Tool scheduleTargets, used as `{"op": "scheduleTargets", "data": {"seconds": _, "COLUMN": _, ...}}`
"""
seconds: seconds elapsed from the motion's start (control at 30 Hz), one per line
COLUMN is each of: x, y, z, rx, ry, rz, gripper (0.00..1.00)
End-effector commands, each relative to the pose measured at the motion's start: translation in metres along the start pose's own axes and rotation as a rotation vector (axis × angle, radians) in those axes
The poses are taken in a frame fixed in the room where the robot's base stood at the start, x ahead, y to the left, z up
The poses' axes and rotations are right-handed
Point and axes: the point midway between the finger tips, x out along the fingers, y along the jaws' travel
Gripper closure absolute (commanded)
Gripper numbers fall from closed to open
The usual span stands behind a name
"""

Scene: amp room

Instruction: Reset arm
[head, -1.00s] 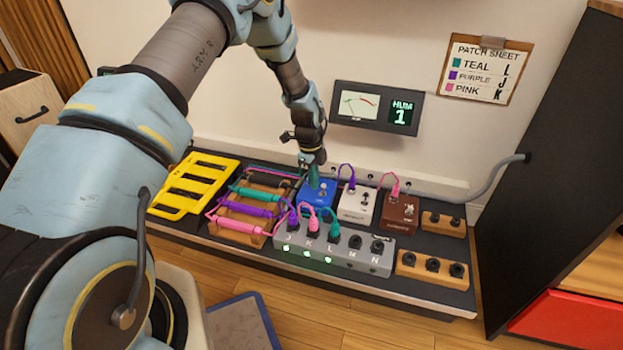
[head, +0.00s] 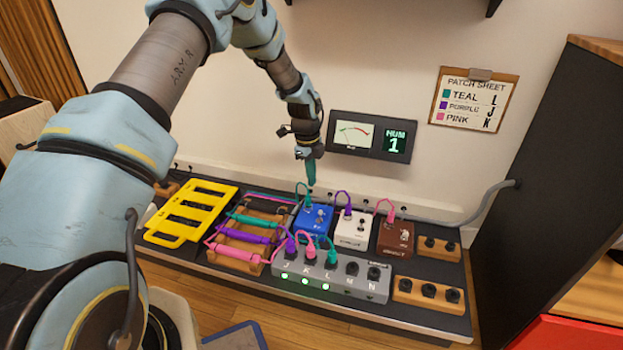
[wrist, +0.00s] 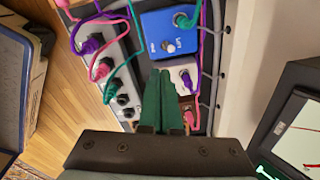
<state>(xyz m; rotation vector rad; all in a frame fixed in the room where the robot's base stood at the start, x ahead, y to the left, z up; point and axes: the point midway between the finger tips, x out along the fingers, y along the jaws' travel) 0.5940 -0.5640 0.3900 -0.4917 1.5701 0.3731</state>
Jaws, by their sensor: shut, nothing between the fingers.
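My gripper (head: 311,174) is raised above the blue pedal (head: 313,222), its teal fingers shut and empty. In the wrist view my gripper (wrist: 160,78) points down at the pedals, fingers together. Teal, purple and pink plugs sit in the blue, white (head: 353,230) and brown (head: 394,238) pedals. On the grey switch box (head: 335,276), a purple plug (head: 284,249) is in J, a pink plug (head: 306,245) in K and a teal plug (head: 332,256) in L. Three green lights glow there.
A yellow rack (head: 190,212) lies left on the black board. Wooden socket blocks (head: 430,296) stand at the right. A meter panel (head: 371,137) reading HUM 1 and a patch sheet (head: 473,100) are on the wall. A dark cabinet (head: 545,170) stands at the right.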

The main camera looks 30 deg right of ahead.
Motion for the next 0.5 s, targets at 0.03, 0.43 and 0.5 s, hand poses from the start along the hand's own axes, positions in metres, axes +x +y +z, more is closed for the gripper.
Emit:
{"op": "scheduleTargets", "data": {"seconds": 0.03, "x": 0.000, "y": 0.000, "z": 0.000, "rx": 0.000, "ry": 0.000, "rz": 0.000, "gripper": 1.00}}
{"op": "scheduleTargets", "data": {"seconds": 0.43, "x": -0.037, "y": 0.027, "z": 0.031, "rx": -0.215, "ry": -0.022, "rz": -0.011, "gripper": 1.00}}
{"op": "scheduleTargets", "data": {"seconds": 0.5, "x": -0.063, "y": 0.051, "z": 0.051, "rx": -0.385, "ry": -0.036, "rz": -0.018, "gripper": 1.00}}
